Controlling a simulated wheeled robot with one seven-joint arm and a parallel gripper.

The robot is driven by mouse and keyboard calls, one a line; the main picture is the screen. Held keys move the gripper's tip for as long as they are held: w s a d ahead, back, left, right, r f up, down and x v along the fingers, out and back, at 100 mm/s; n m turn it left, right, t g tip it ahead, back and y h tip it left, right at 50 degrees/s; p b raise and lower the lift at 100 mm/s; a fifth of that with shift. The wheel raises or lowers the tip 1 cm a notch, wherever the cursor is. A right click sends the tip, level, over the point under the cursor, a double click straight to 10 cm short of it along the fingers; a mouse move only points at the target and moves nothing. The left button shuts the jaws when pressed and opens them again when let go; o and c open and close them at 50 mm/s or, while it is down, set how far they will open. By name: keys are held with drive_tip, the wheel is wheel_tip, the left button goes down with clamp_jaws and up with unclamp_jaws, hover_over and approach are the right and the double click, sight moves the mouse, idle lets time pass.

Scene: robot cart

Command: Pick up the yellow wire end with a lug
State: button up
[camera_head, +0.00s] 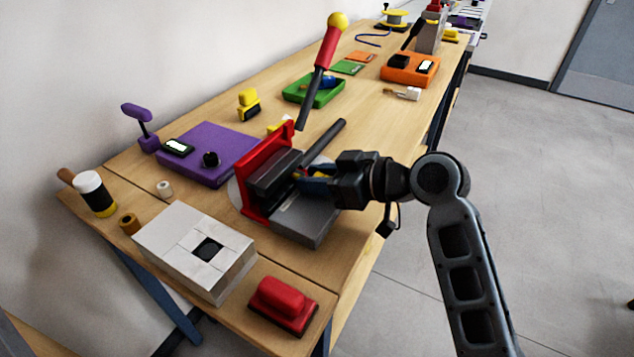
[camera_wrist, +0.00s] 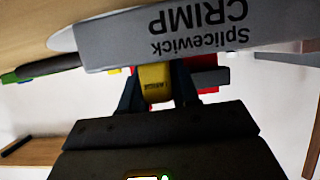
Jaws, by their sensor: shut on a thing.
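My gripper (camera_head: 312,182) is at the right side of the crimp press, its fingers pointing left into the gap by the grey jaw block. In the wrist view my gripper (camera_wrist: 158,78) is shut on a yellow piece (camera_wrist: 155,88) with small dark lettering, which I take for the yellow wire end. Its lug is hidden. The crimp press (camera_head: 305,218) has a red frame, a grey base and a raised lever with a red grip and yellow knob (camera_head: 337,21). Its grey side, marked "Splicewick CRIMP" (camera_wrist: 195,38), lies close to my fingertips.
A purple unit (camera_head: 212,150) stands left of the press. A white box (camera_head: 195,245) and a red block (camera_head: 283,300) are at the near end. A green tray (camera_head: 302,94) and an orange unit (camera_head: 400,74) stand farther back. Bare wood shows right of the green tray.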

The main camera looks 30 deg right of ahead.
drive_tip(key=c, duration=0.5)
clamp_jaws()
drive_tip(key=shift+r, duration=0.1)
drive_tip(key=shift+r, duration=0.15)
drive_tip(key=s+d+b, duration=0.3)
drive_tip(key=s+d, duration=0.7)
drive_tip(key=s, duration=0.5)
